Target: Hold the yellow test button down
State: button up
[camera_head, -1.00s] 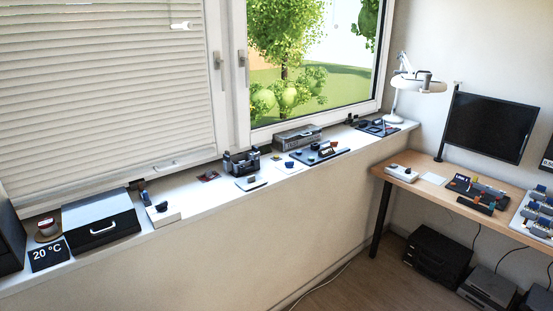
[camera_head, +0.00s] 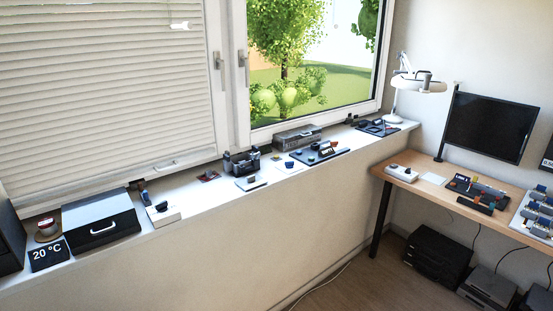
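I cannot make out a yellow test button for certain in the head view. A small pale plate (camera_head: 252,184) on the window sill carries a tiny olive-brown piece, too small to identify. A dark board (camera_head: 318,156) further along the sill holds blue, red and orange parts. On the desk, a dark panel (camera_head: 478,190) with a lit label and a dark strip with small coloured parts (camera_head: 482,205) lie side by side. My gripper is not in view.
The long sill (camera_head: 215,193) also carries a black case (camera_head: 100,220), a 20 °C display (camera_head: 49,256) and a grey box (camera_head: 297,137).

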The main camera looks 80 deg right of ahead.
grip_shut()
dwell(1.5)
